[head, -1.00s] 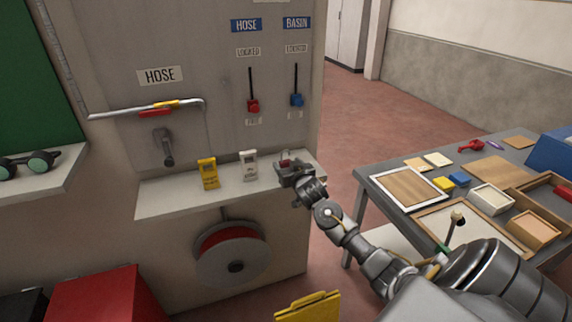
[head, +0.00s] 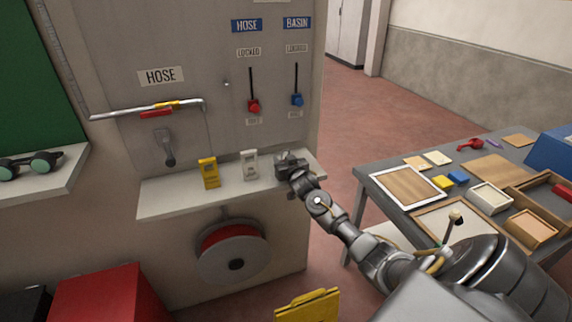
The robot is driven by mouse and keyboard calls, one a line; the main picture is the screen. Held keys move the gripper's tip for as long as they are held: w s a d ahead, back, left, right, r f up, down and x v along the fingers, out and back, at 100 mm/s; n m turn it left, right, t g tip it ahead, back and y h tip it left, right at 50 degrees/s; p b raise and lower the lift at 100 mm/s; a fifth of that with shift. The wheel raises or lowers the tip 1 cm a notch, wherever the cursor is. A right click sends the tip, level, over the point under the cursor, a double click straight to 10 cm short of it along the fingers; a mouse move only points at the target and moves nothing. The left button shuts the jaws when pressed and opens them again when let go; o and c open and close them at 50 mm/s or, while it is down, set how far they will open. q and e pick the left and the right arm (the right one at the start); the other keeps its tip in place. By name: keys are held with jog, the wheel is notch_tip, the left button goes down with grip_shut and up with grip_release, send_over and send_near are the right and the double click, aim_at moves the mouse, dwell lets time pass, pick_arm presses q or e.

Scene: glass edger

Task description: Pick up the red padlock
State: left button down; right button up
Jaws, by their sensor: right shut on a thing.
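My right gripper (head: 287,161) is at the right end of the grey shelf (head: 165,202), low over its surface. It is shut on the red padlock, which the gripper now hides almost fully. I cannot tell whether the padlock still touches the shelf. My left gripper is not in view.
A yellow tag-like block (head: 208,173) and a white one (head: 249,165) stand on the shelf left of my gripper. Red (head: 253,105) and blue (head: 297,99) hanging levers are above. A hose reel (head: 234,254) is below. A cluttered table (head: 365,180) stands right.

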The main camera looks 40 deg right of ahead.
jog(key=shift+r, duration=0.15)
jog(key=shift+c, duration=0.4)
jog(key=shift+r, duration=0.15)
notch_tip(320, 180, up, 2)
jog(key=shift+r+b, duration=0.1)
jog(key=shift+b, duration=0.7)
jog(key=s+a+r+b, duration=0.2)
jog(key=s+a+r, duration=0.4)
jog(key=a+r, duration=0.4)
jog(key=shift+a+r+b, duration=0.15)
jog(key=shift+a+b, duration=0.2)
jog(key=shift+a, duration=1)
